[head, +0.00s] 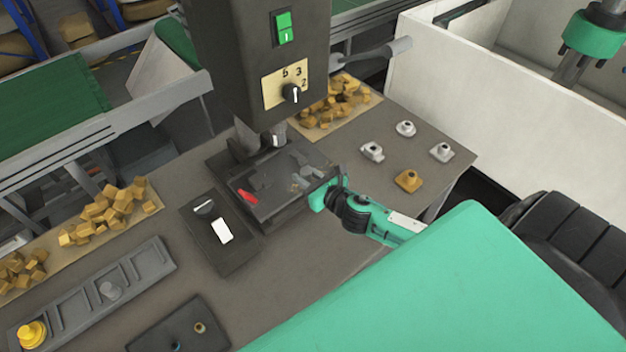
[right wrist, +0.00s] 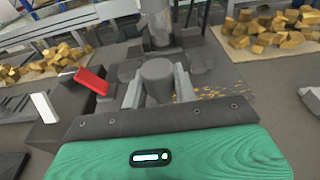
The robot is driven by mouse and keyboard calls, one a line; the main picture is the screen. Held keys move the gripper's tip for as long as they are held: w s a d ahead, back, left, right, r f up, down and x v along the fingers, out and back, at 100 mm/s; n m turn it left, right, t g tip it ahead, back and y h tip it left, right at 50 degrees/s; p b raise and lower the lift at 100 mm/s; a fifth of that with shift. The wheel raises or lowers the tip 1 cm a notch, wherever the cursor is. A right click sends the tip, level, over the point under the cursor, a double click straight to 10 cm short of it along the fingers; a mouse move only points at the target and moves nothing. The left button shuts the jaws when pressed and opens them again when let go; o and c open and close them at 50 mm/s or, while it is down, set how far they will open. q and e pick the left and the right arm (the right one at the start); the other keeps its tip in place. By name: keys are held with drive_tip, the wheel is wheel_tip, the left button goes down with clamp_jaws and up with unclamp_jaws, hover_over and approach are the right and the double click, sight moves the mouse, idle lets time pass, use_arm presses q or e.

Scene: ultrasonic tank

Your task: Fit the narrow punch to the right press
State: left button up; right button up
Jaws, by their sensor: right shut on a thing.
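A dark press (head: 262,75) with a green switch and a dial stands in the middle of the head view. Its bed (head: 265,200) carries a red handle (head: 246,196). My right gripper (head: 312,180) is low over the right part of this bed. In the right wrist view my right gripper (right wrist: 158,92) is shut on a grey round-topped piece, seemingly the punch (right wrist: 157,70). The press's grey ram (right wrist: 157,25) shows just beyond the piece. A gap between them cannot be judged. The piece's lower end is hidden. My left gripper is out of view.
Several small silver and brass fittings (head: 408,180) stand right of the press. A grey slotted rack (head: 95,295) with a yellow knob (head: 31,334) lies at front left. Brass chunks (head: 110,207) lie on trays. A white tank wall (head: 480,110) rises at right.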

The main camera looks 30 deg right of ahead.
drive_tip(key=x, duration=0.3)
drive_tip(key=shift+w+r, duration=0.3)
drive_tip(key=shift+r, duration=0.05)
drive_tip(key=shift+r+x, duration=0.1)
drive_tip(key=shift+x, duration=0.5)
drive_tip(key=shift+r+x, duration=0.15)
drive_tip(key=shift+x, duration=0.5)
drive_tip(key=shift+r+x, duration=0.2)
drive_tip(key=shift+x, duration=0.75)
drive_tip(key=shift+r+x, duration=0.25)
drive_tip(key=shift+x, duration=0.7)
drive_tip(key=shift+r+x, duration=0.2)
drive_tip(key=shift+x, duration=0.75)
drive_tip(key=shift+w, duration=0.15)
drive_tip(key=shift+r+p, duration=0.6)
drive_tip(key=shift+p, duration=0.4)
drive_tip(key=shift+f, duration=0.1)
clamp_jaws()
drive_tip(key=o, duration=1.7)
unclamp_jaws()
drive_tip(key=shift+s, duration=0.25)
